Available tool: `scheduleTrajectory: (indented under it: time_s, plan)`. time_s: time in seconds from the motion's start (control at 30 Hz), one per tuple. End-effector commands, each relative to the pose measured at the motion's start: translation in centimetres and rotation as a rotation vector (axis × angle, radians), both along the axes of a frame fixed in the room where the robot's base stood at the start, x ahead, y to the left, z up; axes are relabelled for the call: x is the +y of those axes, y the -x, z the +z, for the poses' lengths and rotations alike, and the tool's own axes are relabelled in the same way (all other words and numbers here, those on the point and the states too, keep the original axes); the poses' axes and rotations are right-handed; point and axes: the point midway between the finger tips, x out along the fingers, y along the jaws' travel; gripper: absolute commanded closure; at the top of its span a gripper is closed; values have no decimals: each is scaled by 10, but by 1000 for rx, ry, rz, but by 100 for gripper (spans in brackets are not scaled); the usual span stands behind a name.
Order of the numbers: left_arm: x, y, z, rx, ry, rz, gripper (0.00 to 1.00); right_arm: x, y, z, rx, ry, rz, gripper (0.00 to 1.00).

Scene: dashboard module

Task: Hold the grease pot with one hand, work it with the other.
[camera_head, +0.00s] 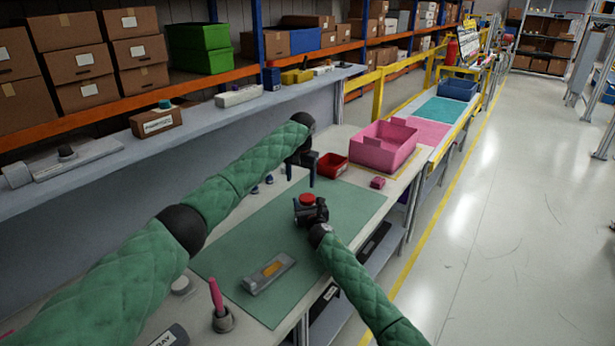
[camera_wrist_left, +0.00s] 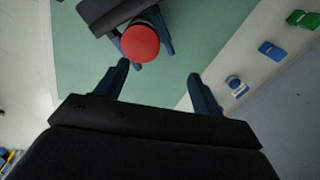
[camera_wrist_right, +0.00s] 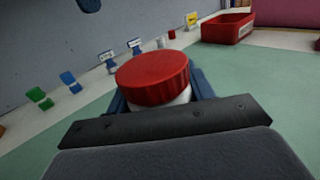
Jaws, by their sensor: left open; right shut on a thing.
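The grease pot (camera_head: 307,199) has a red ribbed lid and a white body, seen close up in the right wrist view (camera_wrist_right: 153,80). My right gripper (camera_head: 309,210) is shut around its body above the green mat (camera_head: 232,255), and the pot looks upright. In the left wrist view the red lid (camera_wrist_left: 140,42) shows from above, between the right gripper's fingers. My left gripper (camera_head: 302,170) is open and empty, pointing down over the mat's far part. Its fingertips (camera_wrist_left: 153,82) are apart from the lid. The pot's lower body is hidden by the right gripper.
A grey device with an orange panel (camera_head: 268,273) lies on the mat's near part. A red bin (camera_head: 334,165), a pink crate (camera_head: 384,146) and a small pink block (camera_head: 377,183) stand beyond. A pink-handled tool in a holder (camera_head: 219,307) stands at the near edge. The mat's middle is clear.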

Motion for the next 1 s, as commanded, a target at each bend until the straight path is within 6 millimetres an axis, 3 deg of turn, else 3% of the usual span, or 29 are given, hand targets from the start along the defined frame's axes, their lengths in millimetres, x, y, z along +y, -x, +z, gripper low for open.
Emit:
scheduleTrajectory:
  time_s: [0.3, 0.6, 1.0]
  plan:
    - [3, -1, 22, -20, 20, 444, 32, -1, 0, -1, 1, 0, -1, 100]
    - [-14, 12, 21, 14, 45, 803, 32, -1, 0, -1, 2, 1, -1, 100]
    - [-24, 20, 19, 36, 50, 962, 32, -1, 0, -1, 2, 1, -1, 100]
